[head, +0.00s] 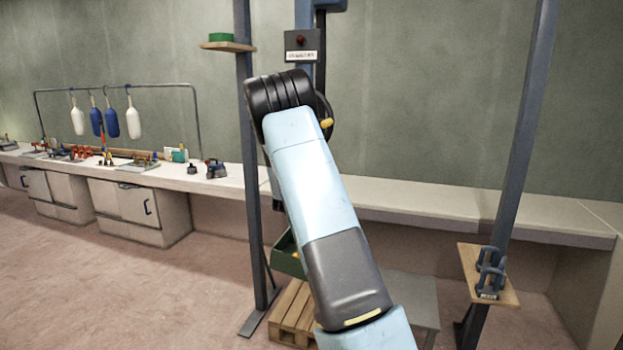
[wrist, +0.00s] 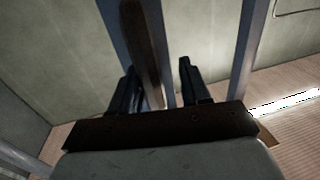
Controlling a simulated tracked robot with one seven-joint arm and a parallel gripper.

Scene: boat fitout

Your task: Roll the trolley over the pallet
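The wooden pallet (head: 292,316) lies on the floor at lower centre in the head view, partly hidden by my arm. A green crate (head: 287,254) shows above it, also partly hidden. A blue part (head: 333,5) at the top edge may belong to the trolley; most of it is out of frame, so I cannot tell. My gripper is hidden behind my arm in the head view. In the wrist view my gripper (wrist: 158,90) has its two dark fingers apart. A dark brown bar (wrist: 146,50) runs between or behind them, with no clear contact.
Blue-grey posts (head: 250,150) and (head: 520,130) stand either side. A small shelf (head: 475,275) holds shackles. A long bench (head: 440,205) lines the wall. Floor is clear at left.

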